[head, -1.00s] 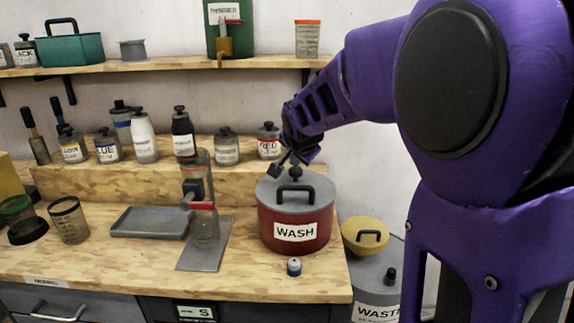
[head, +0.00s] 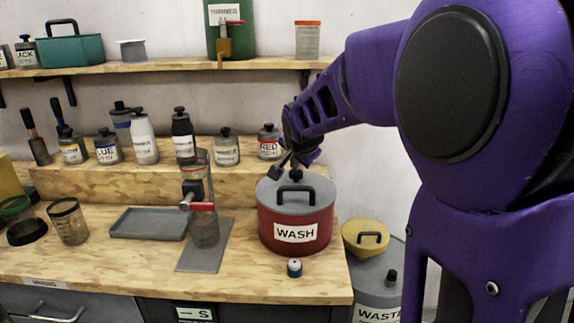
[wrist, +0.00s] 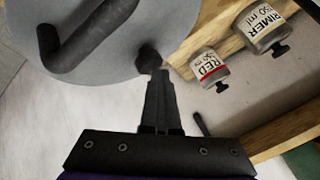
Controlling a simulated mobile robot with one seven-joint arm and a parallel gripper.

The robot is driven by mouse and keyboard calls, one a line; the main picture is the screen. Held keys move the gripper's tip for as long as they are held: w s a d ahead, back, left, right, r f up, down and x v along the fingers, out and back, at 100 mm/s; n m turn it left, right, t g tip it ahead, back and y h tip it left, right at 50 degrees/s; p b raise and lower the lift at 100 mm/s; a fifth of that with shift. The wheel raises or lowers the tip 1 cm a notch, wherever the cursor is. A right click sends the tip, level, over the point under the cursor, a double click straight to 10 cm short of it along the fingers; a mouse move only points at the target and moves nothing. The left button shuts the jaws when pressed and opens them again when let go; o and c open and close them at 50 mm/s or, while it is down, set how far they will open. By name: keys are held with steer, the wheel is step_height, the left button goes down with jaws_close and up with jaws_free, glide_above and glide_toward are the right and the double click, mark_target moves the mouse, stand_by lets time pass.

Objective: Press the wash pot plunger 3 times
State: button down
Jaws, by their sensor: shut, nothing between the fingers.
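The wash pot (head: 283,222) is a red pot with a grey lid, a black arched handle and a white WASH label, standing at the right end of the bench. Its plunger is a small black knob (wrist: 149,58) at the back of the lid, partly hidden by my gripper in the head view. My gripper (wrist: 159,74) is shut and empty, its fingertips right at the knob in the wrist view. I cannot tell for sure whether they touch it. In the head view my gripper (head: 294,164) is just above the back of the lid.
The RED jar (head: 269,143) and several other bottles stand on the step behind. A dispenser (head: 203,200) and a grey tray (head: 149,223) are left of the pot. The yellow-lidded waste bin (head: 366,237) is at right.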

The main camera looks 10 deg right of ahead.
mark_target(295, 173)
steer(key=shift+r+p, duration=0.6)
steer(key=shift+r, duration=0.8)
steer(key=shift+r+p, duration=1.45)
steer(key=shift+r, duration=1.1)
step_height(295, 173, up, 4)
steer(key=p, duration=0.3)
steer(key=shift+f, duration=0.15)
